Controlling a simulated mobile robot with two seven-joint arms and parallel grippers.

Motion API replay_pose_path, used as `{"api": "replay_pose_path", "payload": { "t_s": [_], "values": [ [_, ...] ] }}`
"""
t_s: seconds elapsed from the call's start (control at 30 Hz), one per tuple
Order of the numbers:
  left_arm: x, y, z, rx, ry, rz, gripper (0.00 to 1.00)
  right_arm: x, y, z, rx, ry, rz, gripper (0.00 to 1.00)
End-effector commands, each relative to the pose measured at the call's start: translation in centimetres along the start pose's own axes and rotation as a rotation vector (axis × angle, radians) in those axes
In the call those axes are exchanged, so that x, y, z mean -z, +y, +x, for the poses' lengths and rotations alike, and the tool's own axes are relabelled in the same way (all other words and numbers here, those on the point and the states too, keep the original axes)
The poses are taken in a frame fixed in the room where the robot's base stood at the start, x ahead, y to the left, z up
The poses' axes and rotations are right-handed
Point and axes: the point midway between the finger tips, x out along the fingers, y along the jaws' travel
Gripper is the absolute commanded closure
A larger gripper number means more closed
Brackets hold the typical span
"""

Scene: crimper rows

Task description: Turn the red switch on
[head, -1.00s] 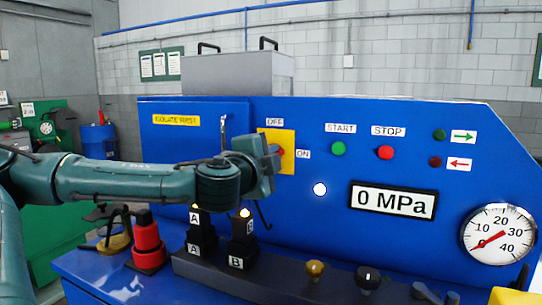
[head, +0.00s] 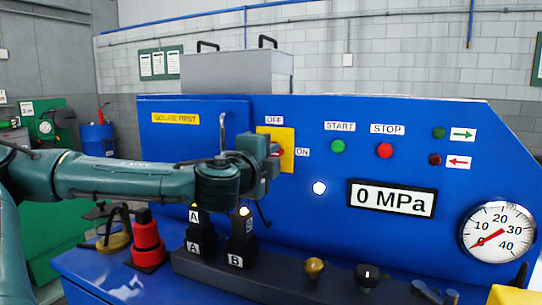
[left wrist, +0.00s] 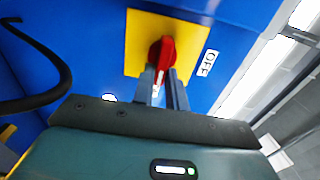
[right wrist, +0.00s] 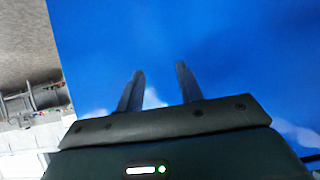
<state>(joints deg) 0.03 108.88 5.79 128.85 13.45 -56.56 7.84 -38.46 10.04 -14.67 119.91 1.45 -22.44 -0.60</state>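The red switch (left wrist: 161,53) is a rotary knob with a white mark, on a yellow plate (head: 289,159) on the blue panel. OFF is labelled above the plate and ON to its right in the head view. My left gripper (left wrist: 162,75) is at the switch, its narrowed fingers on both sides of the red handle, apparently shut on it. In the head view it hides part of the plate and most of the knob. The white-marked end lies between the fingers; its exact angle is hard to tell. My right gripper (right wrist: 160,78) is open and empty, seen only in its wrist view.
The panel carries a green START button (head: 338,146), a red STOP button (head: 385,151), a 0 MPa display (head: 392,199) and a gauge (head: 497,233) near zero. Below the left arm stand a red-and-black device (head: 146,241) and levers marked A and B (head: 241,238).

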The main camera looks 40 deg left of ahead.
Motion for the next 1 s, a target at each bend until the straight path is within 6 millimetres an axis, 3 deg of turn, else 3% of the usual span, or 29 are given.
{"api": "replay_pose_path", "payload": {
  "t_s": [0.23,0.63,1.0],
  "values": [
    [0.0,0.0,0.0,-0.001,0.0,-0.001,0.65,0.0,0.0,0.0,0.0,-0.001,0.0,0.64],
    [-0.1,-0.1,-0.6,0.002,-0.001,-0.004,0.65,0.0,0.1,0.1,-0.001,0.001,-0.001,0.64],
    [0.0,-0.1,-4.0,0.006,0.002,-0.003,0.65,-0.2,0.0,0.5,0.002,0.012,-0.002,0.64]
  ]
}}
